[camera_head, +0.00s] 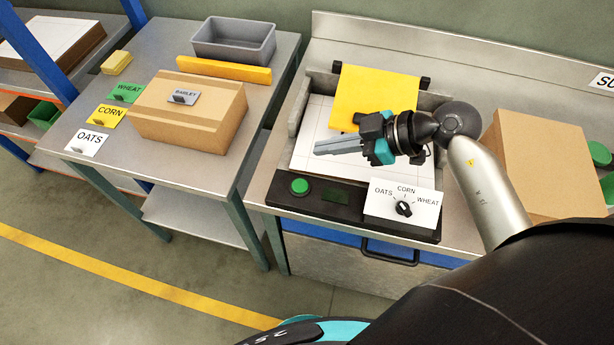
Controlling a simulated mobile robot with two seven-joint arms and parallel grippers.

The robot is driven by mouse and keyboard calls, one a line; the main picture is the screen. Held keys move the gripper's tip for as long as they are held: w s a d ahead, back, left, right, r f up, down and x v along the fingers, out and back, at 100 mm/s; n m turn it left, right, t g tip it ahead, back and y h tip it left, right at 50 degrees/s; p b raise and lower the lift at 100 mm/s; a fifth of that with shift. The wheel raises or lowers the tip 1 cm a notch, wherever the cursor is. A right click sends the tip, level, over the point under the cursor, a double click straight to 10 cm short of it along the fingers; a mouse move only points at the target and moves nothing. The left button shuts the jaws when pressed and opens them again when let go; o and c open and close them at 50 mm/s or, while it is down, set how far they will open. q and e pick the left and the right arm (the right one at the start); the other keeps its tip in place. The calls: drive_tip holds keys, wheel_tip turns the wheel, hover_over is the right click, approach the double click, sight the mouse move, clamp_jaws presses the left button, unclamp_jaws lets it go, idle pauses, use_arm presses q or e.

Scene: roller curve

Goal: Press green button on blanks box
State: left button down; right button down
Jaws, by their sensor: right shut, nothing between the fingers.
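The green button (299,186) is a round disc at the left end of a black control panel (268,194) on the front of a machine on the steel bench. To its right are a small dark display (335,196) and a white dial plate (425,213) marked OATS, CORN and WHEAT with a black knob (403,208). My right gripper (318,148) is shut and empty. It points left above the machine's white bed (308,128), behind and a little right of the button, apart from it. My left gripper is not in view.
A cardboard box (545,160) is at right. The left table (203,170) holds a brown box (190,112), a grey bin (234,42) and labels for WHEAT, CORN and OATS. Free floor lies in front.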

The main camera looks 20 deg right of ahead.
drive_tip(key=d, duration=0.1)
drive_tip(key=s+f+g+h, duration=0.1)
drive_tip(key=d+f, duration=0.1)
drive_tip(key=shift+s+d+f+m+g+h, duration=0.25)
drive_tip(key=shift+d+m+g+h, duration=0.05)
drive_tip(key=shift+d+m, duration=0.1)
drive_tip(key=shift+a, duration=0.1)
drive_tip(key=b, duration=0.1)
hover_over(295, 184)
drive_tip(key=s+d, duration=0.1)
drive_tip(key=d, duration=0.1)
drive_tip(key=f, duration=0.7)
drive_tip(key=shift+s+f, duration=0.2)
drive_tip(key=shift+s+d+f+b, duration=0.15)
drive_tip(key=shift+f+b, duration=0.25)
drive_tip(key=shift+f, duration=1.45)
